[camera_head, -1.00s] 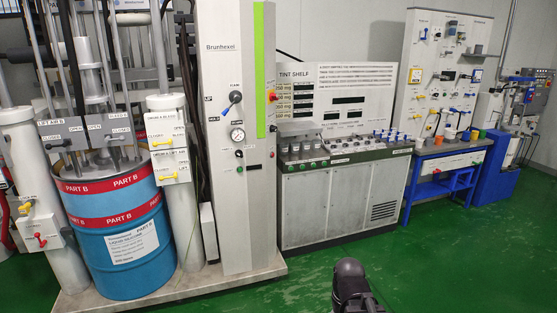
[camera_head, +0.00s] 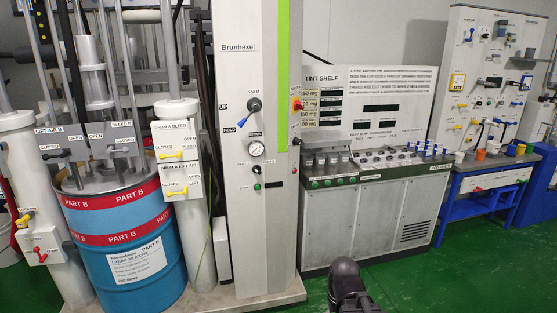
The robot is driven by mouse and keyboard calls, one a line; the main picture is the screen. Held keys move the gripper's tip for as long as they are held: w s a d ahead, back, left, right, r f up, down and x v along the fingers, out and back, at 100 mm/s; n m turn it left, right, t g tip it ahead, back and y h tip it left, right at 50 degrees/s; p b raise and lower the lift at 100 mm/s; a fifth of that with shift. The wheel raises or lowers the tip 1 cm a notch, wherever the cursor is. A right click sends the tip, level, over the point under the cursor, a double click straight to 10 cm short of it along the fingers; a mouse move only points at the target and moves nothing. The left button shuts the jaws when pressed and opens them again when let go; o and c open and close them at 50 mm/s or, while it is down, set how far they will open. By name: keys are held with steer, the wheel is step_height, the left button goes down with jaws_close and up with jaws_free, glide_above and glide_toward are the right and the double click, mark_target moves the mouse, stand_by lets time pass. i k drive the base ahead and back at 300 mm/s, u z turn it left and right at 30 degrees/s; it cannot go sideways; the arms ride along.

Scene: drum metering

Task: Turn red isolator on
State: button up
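A red rotary knob on a yellow plate (camera_head: 297,104), which looks like the red isolator, is on the right side face of the tall grey Brunhexel column (camera_head: 241,215). It is small and seen at an angle, so I cannot read its position. A dark part of my arm stands at the bottom centre of the view, well below the knob and apart from it. My gripper's fingers do not show.
A blue drum (camera_head: 135,265) and white cylinders stand left of the column on a low plinth. A tint shelf cabinet (camera_head: 355,225) stands to its right, then a blue bench (camera_head: 470,208). Green floor (camera_head: 425,285) is free at the lower right.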

mark_target(298, 106)
steer(key=u, duration=0.2)
steer(key=i, duration=0.75)
steer(key=u, duration=0.4)
steer(key=i, duration=1.05)
steer(key=u, duration=0.25)
